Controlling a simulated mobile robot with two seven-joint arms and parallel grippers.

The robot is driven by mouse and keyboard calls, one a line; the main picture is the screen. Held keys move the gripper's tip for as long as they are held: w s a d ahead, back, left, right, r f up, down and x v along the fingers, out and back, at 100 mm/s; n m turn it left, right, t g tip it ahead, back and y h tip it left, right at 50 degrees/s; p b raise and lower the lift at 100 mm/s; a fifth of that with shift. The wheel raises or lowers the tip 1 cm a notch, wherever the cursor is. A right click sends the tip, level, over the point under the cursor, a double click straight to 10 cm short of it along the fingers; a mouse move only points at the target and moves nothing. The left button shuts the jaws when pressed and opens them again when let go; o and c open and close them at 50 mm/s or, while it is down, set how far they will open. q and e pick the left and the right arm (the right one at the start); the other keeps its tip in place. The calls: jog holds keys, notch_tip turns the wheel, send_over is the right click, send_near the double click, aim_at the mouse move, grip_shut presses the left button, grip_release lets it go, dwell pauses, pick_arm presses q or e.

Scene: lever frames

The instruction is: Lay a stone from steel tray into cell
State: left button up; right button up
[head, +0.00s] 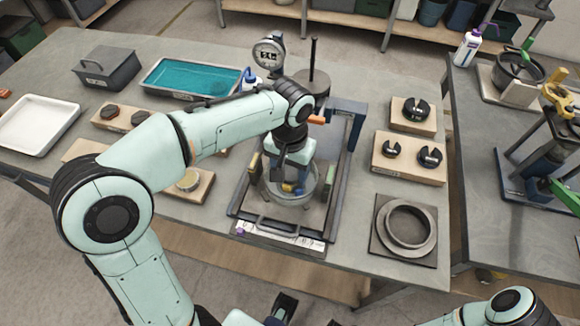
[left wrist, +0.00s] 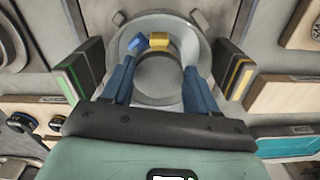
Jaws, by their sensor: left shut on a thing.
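The cell (head: 272,193) is a round, clear-walled vessel in the dark lever frame (head: 235,205). In the left wrist view it is a grey ring (left wrist: 196,22). My left gripper (head: 289,181) points down into the cell. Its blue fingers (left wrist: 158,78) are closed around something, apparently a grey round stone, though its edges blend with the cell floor. A small blue piece (left wrist: 137,43) and a yellow piece (left wrist: 160,40) show at the cell's front side. A tray with teal liquid (head: 148,82), apparently the steel tray, stands at the back left. My right gripper is not clearly shown.
Two posts flank the cell, one green-marked (head: 330,180), one yellow-marked (head: 255,166). Wooden blocks with slotted dark weights (head: 410,157) and a grey ring on a plate (head: 405,224) are right. A white tray (head: 38,122) and a grey box (head: 108,68) are left.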

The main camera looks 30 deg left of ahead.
pick_arm(q)
jog(key=shift+f, duration=0.15)
jog(key=o, duration=1.2)
notch_tip(320, 180, up, 13)
jog(key=p, duration=0.2)
jog(key=shift+r+p, duration=0.2)
jog(key=shift+p, duration=0.2)
